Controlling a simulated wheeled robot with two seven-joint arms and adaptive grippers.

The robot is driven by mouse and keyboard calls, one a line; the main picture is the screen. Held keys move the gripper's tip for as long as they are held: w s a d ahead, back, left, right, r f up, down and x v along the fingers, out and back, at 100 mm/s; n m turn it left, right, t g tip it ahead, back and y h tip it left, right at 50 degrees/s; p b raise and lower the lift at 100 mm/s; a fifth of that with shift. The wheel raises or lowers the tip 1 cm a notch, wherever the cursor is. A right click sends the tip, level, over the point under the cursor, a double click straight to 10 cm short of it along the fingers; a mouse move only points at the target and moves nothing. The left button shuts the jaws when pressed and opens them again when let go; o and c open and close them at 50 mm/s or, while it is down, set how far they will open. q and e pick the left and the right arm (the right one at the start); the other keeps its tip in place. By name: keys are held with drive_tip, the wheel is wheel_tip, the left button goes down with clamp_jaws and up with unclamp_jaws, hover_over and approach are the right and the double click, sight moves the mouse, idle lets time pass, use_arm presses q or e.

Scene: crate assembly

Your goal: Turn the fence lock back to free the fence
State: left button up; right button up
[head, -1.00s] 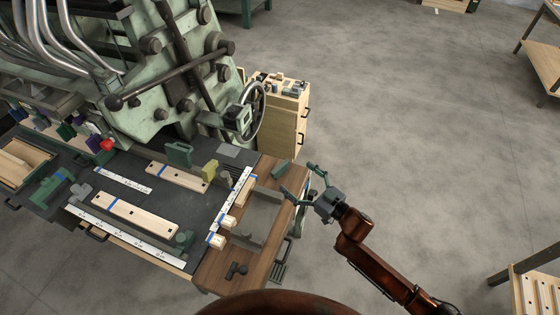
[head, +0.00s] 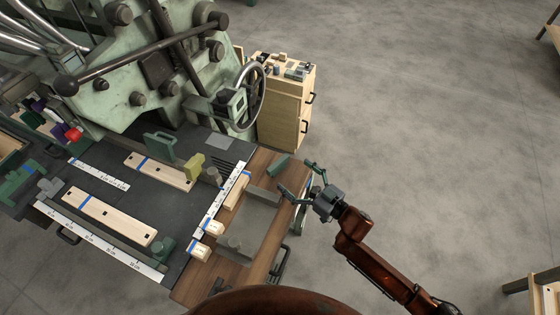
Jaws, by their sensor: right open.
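The fence and its lock are hard to tell for sure among the small parts on the machine's dark bed. A long grey bar (head: 110,234) runs along the front ruler, with a green knob-like part (head: 162,248) at its right end. A green upright piece (head: 160,146), a yellow block (head: 193,167) and a grey cylinder (head: 212,175) stand at the back of the bed. My right gripper (head: 297,179) is open and empty at the table's right edge, beside a small green block (head: 278,166) and well apart from the bed's parts. My left gripper is out of view.
Wooden slats (head: 110,217) with blue marks lie on the bed. A grey tray (head: 262,212) sits on the brown side table. The green machine with its handwheel (head: 258,97) rises behind, beside a wooden drawer cabinet (head: 285,108). Open floor lies to the right.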

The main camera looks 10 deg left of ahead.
sight(280, 165)
drive_tip(key=shift+x, duration=1)
drive_tip(key=b+x, duration=0.1)
drive_tip(key=x, duration=0.4)
drive_tip(key=shift+s+b, duration=0.1)
drive_tip(key=shift+b, duration=0.2)
drive_tip(key=shift+w+a, duration=0.25)
drive_tip(key=shift+a, duration=0.1)
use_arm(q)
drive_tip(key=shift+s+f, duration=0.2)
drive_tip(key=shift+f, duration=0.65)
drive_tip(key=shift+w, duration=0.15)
use_arm(e)
drive_tip(key=c, duration=1.2)
